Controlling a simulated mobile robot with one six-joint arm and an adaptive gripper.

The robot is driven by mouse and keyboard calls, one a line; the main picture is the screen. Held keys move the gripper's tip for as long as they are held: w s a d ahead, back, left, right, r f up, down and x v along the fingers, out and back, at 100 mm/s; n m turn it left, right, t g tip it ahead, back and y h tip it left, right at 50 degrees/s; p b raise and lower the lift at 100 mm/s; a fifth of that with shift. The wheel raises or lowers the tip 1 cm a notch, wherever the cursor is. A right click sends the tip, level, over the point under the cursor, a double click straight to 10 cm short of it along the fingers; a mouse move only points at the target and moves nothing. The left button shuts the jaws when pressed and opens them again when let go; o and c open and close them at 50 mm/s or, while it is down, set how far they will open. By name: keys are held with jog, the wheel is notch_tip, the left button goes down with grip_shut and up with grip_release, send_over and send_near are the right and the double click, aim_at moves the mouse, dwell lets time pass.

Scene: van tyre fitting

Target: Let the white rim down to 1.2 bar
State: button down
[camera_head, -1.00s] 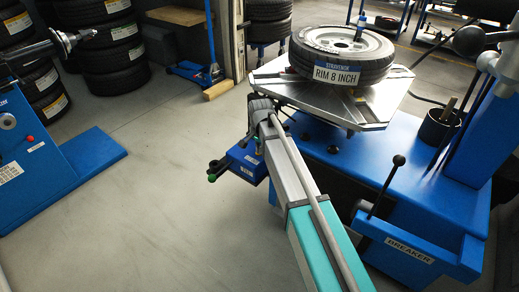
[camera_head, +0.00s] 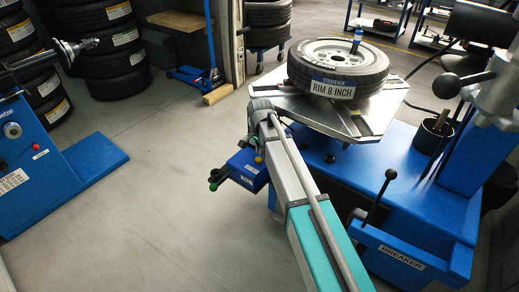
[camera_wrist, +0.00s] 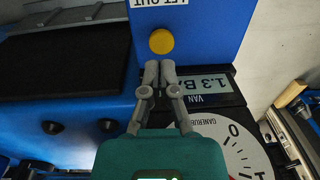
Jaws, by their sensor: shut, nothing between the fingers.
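The tyre with the white rim (camera_head: 338,52) lies flat on the tyre machine's turntable (camera_head: 375,122), with a "RIM 8 INCH" label on its side and a blue-topped piece standing on the rim. A blue box (camera_head: 243,176) with a green knob and a yellow button is beside the machine. In the wrist view my gripper (camera_wrist: 160,66) is shut and empty, its tips just below the yellow button (camera_wrist: 161,41) under a "LET OUT" label; I cannot tell if they touch it. A plate (camera_wrist: 205,87) reads "VAN 1.3 BA", partly covered. A dial (camera_wrist: 235,145) is partly hidden by my gripper.
The blue machine body (camera_head: 400,200) carries a lever and a "BREAKER" label. Tyre stacks (camera_head: 112,45) and another blue machine (camera_head: 60,170) stand at the left. A blue floor jack (camera_head: 195,76) is at the back. The floor between is clear.

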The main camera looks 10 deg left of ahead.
aim_at(259, 159)
notch_tip(259, 159, up, 8)
jog(key=p, duration=0.8)
jog(key=shift+s+d+r, duration=0.15)
jog(key=shift+r, duration=0.1)
dwell(0.9)
jog(key=shift+r, duration=0.1)
jog(key=shift+w+d+r+p, duration=0.1)
jog(key=shift+w+r+p, duration=0.3)
jog(key=shift+r+p, duration=0.45)
jog(key=shift+f, duration=0.2)
jog(key=f+b, duration=1.3)
jog(key=b, duration=0.1)
jog(key=shift+a+f, duration=0.25)
jog(key=shift+f, duration=0.1)
dwell(0.4)
jog(key=shift+f, duration=0.15)
dwell(0.3)
